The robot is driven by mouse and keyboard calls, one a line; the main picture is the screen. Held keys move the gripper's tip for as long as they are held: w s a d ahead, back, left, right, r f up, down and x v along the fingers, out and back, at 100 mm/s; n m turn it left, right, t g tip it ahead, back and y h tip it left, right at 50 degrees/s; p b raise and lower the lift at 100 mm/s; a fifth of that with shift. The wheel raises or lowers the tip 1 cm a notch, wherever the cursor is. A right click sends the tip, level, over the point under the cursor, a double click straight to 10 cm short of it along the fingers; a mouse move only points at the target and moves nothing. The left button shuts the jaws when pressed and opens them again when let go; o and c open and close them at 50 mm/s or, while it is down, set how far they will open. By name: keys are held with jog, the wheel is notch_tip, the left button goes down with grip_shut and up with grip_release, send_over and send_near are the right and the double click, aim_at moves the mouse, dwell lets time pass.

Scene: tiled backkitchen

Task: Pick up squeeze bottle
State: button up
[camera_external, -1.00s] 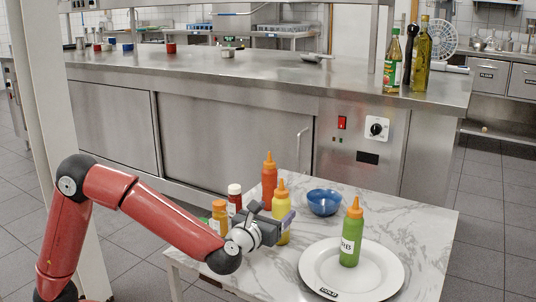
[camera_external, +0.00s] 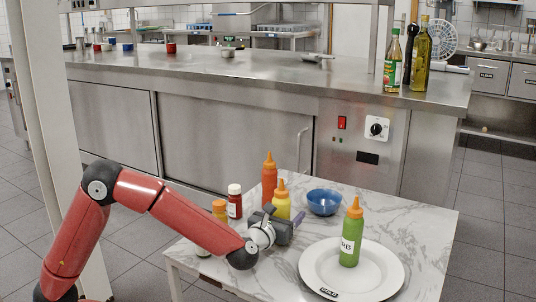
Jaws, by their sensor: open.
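Three squeeze bottles with orange nozzles stand on the marble-top table. The red squeeze bottle (camera_external: 269,179) is at the back, and the yellow squeeze bottle (camera_external: 282,206) stands just in front of it. The green squeeze bottle (camera_external: 349,240) stands upright on the white plate (camera_external: 312,270) at the right. My gripper (camera_external: 299,219) is open and low over the table, pointing right. It is in front of the yellow bottle and hides its lower part. Nothing shows between the fingers, and whether they touch the yellow bottle cannot be told.
A blue bowl (camera_external: 324,202) sits behind the plate. A small red bottle with a white cap (camera_external: 234,202) and an orange-capped jar (camera_external: 219,209) stand left of the squeeze bottles, the jar partly hidden by my arm. A steel counter (camera_external: 240,85) runs behind the table.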

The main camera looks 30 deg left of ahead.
jog(key=c, duration=1.2)
